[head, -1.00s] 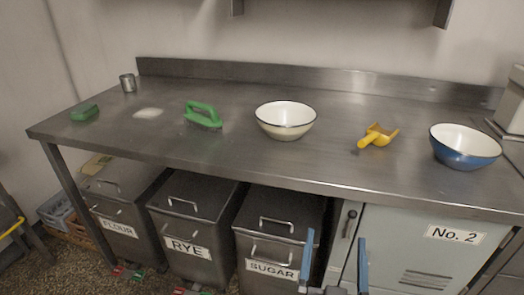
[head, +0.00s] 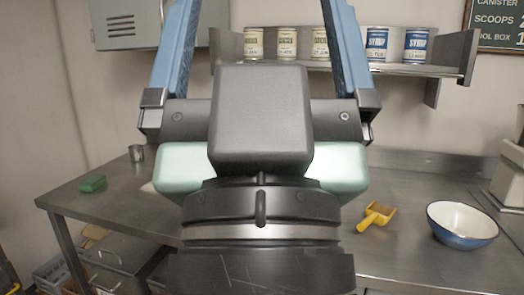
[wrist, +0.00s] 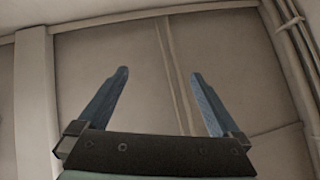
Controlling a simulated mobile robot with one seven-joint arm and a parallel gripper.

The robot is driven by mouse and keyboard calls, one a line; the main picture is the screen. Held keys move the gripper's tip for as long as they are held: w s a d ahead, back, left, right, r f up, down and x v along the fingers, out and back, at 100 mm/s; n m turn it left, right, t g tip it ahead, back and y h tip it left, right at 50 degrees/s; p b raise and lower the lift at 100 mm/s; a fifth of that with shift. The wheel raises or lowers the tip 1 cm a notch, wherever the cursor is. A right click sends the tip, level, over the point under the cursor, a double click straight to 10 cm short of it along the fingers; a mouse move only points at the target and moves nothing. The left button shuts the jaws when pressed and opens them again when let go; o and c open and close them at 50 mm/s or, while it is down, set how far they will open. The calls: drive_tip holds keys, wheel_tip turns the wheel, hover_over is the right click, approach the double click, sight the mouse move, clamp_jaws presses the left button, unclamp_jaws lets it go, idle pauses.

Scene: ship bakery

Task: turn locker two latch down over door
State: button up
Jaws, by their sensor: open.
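My gripper (head: 258,6) is raised high in front of the head camera, its blue fingers pointing up and spread apart with nothing between them. In the wrist view my gripper (wrist: 160,73) is also open and empty, facing bare wall and ceiling panels. The No. 2 locker and its latch are in neither current view. One second ago the locker door showed under the right part of the bench, with a dark-knobbed latch at its left edge.
The steel bench (head: 110,190) holds a green sponge (head: 92,184), metal cup (head: 136,153), yellow scoop (head: 376,217) and blue bowl (head: 461,225). A wall cabinet (head: 122,25) hangs upper left. A shelf (head: 420,69) with several cans is above. My arm hides the bench's middle.

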wheel_tip(320, 180, up, 11)
drive_tip(key=p, duration=0.9)
